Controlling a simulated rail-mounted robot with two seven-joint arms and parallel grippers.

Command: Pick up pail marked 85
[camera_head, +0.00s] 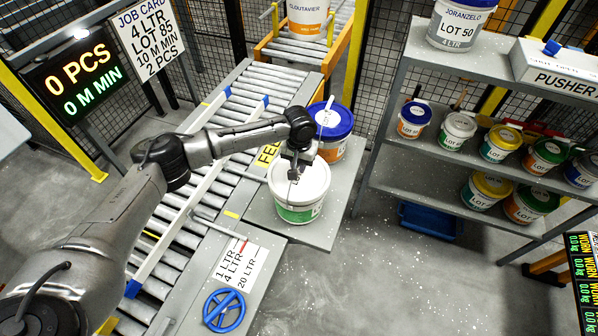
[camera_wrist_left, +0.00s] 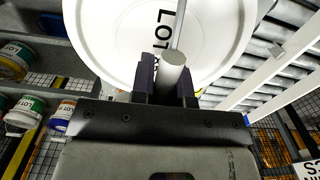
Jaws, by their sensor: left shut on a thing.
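A white pail with a green lower band (camera_head: 298,213) is at the grey side plate by the roller conveyor. Its white lid shows large in the left wrist view (camera_wrist_left: 110,30), with "LOT" printed on it; the number is hidden behind my fingers. My left gripper (camera_head: 293,176) is above this lid. In the left wrist view its dark fingers (camera_wrist_left: 167,88) are shut on the pail's pale round handle grip (camera_wrist_left: 173,62). I cannot tell whether the pail's base touches the plate. My right gripper is not in view.
A blue-lidded pail (camera_head: 333,120) stands close behind on the grey plate (camera_head: 262,215). The roller conveyor (camera_head: 200,160) runs on the left. Shelves with several pails (camera_head: 400,160) stand right. A blue handwheel (camera_head: 224,310) is in front. A job card (camera_head: 152,42) reads LOT 85.

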